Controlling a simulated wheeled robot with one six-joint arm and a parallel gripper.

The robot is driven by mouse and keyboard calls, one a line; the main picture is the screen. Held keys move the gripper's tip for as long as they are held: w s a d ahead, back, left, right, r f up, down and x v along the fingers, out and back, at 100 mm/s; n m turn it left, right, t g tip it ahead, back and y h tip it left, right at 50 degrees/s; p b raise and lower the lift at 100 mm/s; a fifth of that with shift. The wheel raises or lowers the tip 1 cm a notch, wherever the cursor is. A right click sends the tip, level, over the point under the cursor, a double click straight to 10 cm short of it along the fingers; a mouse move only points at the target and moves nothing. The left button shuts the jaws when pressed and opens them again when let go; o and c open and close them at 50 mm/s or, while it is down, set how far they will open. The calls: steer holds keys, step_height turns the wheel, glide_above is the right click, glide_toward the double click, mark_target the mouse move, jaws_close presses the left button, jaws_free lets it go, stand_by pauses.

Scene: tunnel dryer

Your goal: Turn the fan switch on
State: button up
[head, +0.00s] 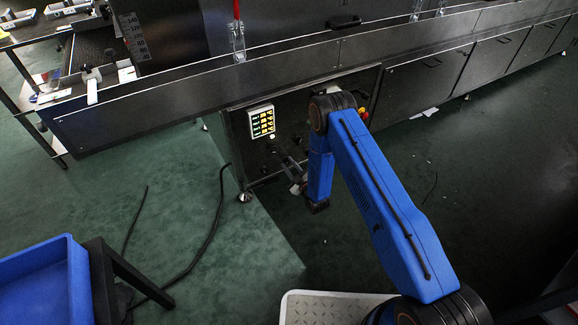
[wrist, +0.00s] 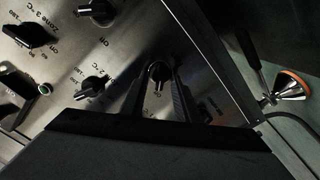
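In the wrist view a steel control panel (wrist: 60,70) carries several black rotary knobs. One knob (wrist: 160,70) sits between the fingertips of my gripper (wrist: 160,82), with "on" printed just below it. I cannot read a fan label on it, so I cannot tell for sure that it is the fan switch. The fingers stand on either side of this knob; whether they press on it is not clear. In the head view my gripper (head: 297,183) is at the front of the dryer's cabinet, and the knobs are too dark and small to make out.
Another knob (wrist: 92,86) is close left of my fingers, a zone 3 knob (wrist: 30,36) farther left. A metal foot (wrist: 290,86) shows beyond the panel's right edge. In the head view a lit display (head: 262,121) is above my gripper; a blue crate (head: 45,285) stands front left.

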jaws_close()
steer(key=shift+m, duration=0.3)
steer(key=m, duration=0.3)
steer(key=shift+m, duration=0.3)
steer(key=m, duration=0.3)
steer(key=shift+w+d+m, duration=0.1)
steer(key=shift+m, duration=0.3)
steer(key=m, duration=0.4)
steer(key=shift+d, duration=0.1)
steer(key=shift+w+m, duration=0.1)
steer(key=shift+m, duration=1.7)
steer(key=shift+d+m, duration=0.1)
steer(key=shift+m, duration=0.2)
